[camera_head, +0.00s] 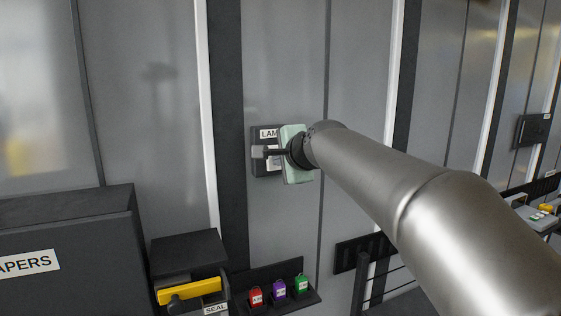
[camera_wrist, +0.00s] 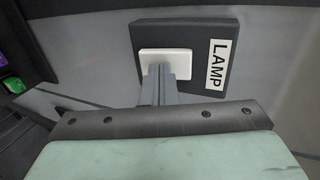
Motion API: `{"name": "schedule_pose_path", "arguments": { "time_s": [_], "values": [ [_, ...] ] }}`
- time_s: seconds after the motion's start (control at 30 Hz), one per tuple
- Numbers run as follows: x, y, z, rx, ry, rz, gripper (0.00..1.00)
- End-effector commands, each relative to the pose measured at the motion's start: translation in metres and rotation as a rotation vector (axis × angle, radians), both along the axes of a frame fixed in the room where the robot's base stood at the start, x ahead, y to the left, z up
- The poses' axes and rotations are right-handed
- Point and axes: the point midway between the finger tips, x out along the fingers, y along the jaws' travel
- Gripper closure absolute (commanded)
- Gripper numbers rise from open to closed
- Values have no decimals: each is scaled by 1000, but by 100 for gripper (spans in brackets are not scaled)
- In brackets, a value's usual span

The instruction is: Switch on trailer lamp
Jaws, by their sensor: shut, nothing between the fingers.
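The lamp switch is a dark box (camera_wrist: 201,38) on the grey wall with a white "LAMP" label and a pale rocker plate (camera_wrist: 150,62). In the head view the box (camera_head: 257,168) is partly hidden behind my gripper and arm. My gripper (camera_head: 260,152) is shut with nothing in it, right in front of the box. In the wrist view the shut fingers (camera_wrist: 168,72) overlap the rocker plate, at or very near its surface. I cannot tell for certain whether they touch it, or which way the rocker is tilted.
Below are a rack with red (camera_head: 256,296), purple (camera_head: 279,289) and green (camera_head: 302,284) tags, and a dark seal box (camera_head: 187,250) with a yellow bar (camera_head: 190,291). A black papers box (camera_head: 75,220) stands at left. The wall around the switch is clear.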

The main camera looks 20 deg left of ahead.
Motion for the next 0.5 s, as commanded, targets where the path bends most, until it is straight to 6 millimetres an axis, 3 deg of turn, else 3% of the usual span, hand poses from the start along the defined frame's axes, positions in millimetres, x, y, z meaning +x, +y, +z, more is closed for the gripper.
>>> {"name": "schedule_pose_path", "arguments": {
  "time_s": [0.07,0.5],
  "values": [
    [0,0,8,2,-1,1,100],
    [-3,-3,6,-1,2,1,100]
  ]
}}
